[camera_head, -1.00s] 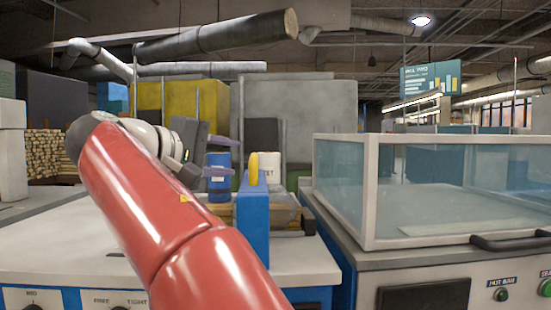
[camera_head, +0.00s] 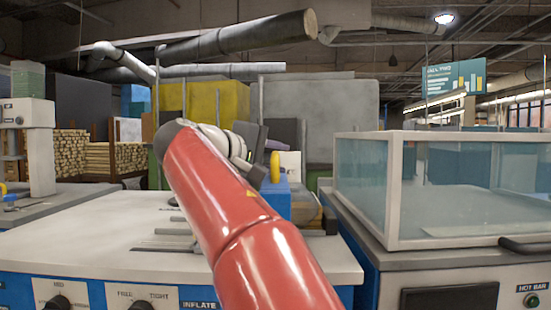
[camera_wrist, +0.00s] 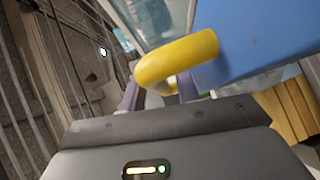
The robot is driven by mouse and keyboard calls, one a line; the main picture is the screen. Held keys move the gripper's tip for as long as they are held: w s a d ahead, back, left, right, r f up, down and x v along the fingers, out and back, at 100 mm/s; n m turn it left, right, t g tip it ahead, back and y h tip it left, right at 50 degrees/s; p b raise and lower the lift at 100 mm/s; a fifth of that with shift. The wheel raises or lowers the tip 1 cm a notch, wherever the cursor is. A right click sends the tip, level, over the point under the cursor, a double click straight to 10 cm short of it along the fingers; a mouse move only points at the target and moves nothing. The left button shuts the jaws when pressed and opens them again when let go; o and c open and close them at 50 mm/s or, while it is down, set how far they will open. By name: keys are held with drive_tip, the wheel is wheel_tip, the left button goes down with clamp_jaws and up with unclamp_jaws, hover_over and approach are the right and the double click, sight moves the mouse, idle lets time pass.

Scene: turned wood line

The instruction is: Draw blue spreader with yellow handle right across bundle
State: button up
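The blue spreader (camera_wrist: 262,35) fills the upper right of the wrist view, with its curved yellow handle (camera_wrist: 180,60) reaching left from it. Light wood that looks like the bundle (camera_wrist: 290,108) shows below the spreader at the right of the wrist view.
The white worktop (camera_head: 90,240) is bare left of my arm apart from dark slots. A glass-sided case (camera_head: 450,190) stands close on the right. A grey machine (camera_head: 40,150) stands at the far left, with stacked wood (camera_head: 72,152) behind it.

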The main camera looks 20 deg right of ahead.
clamp_jaws()
drive_tip(key=s+d+b, duration=0.1)
drive_tip(key=s+d, duration=0.1)
drive_tip(key=d, duration=0.6)
drive_tip(key=shift+s, duration=0.3)
drive_tip(key=shift+o, duration=0.4)
unclamp_jaws()
drive_tip(key=shift+d, duration=0.1)
drive_tip(key=shift+o, duration=0.6)
drive_tip(key=v, duration=0.8)
